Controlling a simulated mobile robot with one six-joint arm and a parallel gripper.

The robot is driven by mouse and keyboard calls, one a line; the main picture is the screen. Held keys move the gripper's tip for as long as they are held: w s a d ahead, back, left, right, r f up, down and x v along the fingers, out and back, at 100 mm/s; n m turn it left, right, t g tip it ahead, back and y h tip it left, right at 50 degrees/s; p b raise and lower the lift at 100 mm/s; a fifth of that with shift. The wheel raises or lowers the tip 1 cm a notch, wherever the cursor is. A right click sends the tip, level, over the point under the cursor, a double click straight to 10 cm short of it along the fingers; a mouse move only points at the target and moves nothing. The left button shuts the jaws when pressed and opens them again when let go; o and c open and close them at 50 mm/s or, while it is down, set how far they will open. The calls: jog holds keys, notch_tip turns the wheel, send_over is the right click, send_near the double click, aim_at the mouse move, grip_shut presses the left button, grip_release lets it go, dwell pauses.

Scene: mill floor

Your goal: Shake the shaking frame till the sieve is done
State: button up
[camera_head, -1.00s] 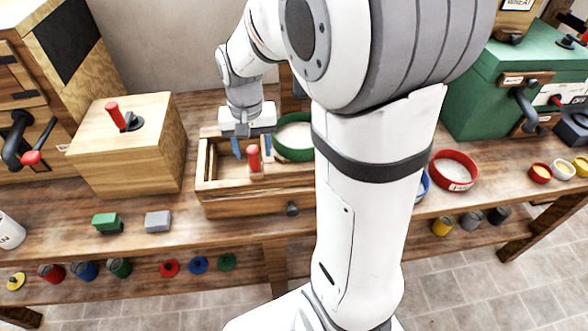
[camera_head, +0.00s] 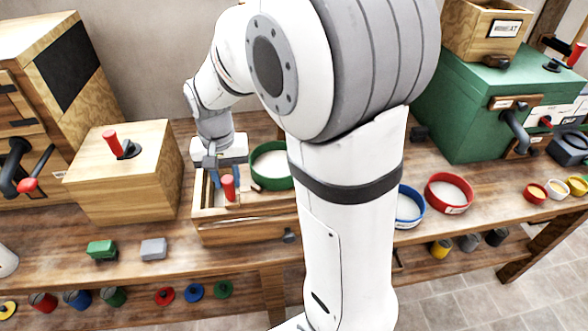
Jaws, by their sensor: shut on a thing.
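The shaking frame (camera_head: 229,201) is a wooden slide in an open wooden box (camera_head: 245,230) on the bench, with a red knob (camera_head: 228,187) standing up from it. The green-rimmed sieve (camera_head: 268,185) holds pale flour and sits at the right of the box; my arm hides its right edge. My gripper (camera_head: 219,172) points down over the left part of the box, shut at the red knob of the frame. The knob partly hides the fingers, so the exact contact is unclear.
Blue (camera_head: 408,218) and red (camera_head: 447,205) sieves lie right of my arm. A green machine (camera_head: 455,110) stands at the back right. Small green and grey blocks sit on the front edge.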

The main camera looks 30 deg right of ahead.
jog(key=w+a+p, duration=0.1)
jog(key=w+a, duration=0.2)
jog(key=a, duration=0.6)
jog(key=s+d, duration=0.1)
jog(key=d, duration=0.2)
jog(key=s+d, duration=0.1)
jog(key=d, duration=0.2)
jog(key=s+d, duration=0.1)
jog(key=d, duration=0.2)
jog(key=shift+b, duration=0.4)
jog(key=w+a+p, duration=0.1)
jog(key=w+a, duration=0.2)
jog(key=a, duration=0.6)
